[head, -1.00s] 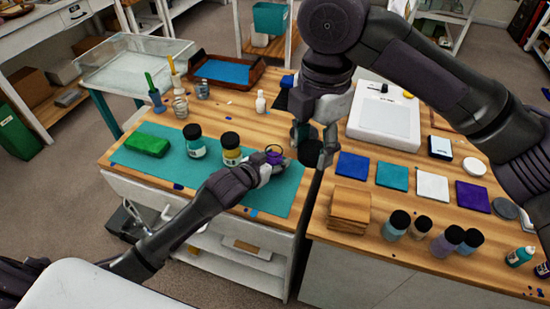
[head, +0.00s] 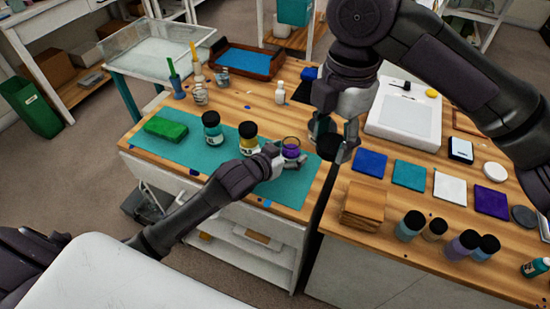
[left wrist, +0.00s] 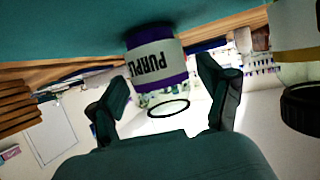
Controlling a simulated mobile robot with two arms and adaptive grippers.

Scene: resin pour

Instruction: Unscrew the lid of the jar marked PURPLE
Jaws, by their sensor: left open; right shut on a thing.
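The jar marked PURPLE (head: 291,148) stands on the teal mat (head: 188,157) at its right end. Its top is open, with purple showing inside a clear rim. In the left wrist view the jar (left wrist: 155,65) appears upside down, with its label readable and no lid on it. My left gripper (head: 287,164) is open at the jar; its two fingers (left wrist: 163,92) spread to either side in the wrist view. My right gripper (head: 335,140) is shut on a dark round lid (head: 329,147), held to the right of the jar and apart from it.
A yellow jar (head: 248,138) and a teal jar (head: 212,130), both black-lidded, stand left of the purple jar. A green block (head: 172,127) lies further left. Wooden boards (head: 364,205), coloured tiles (head: 408,174) and several lidded jars (head: 410,226) occupy the right counter.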

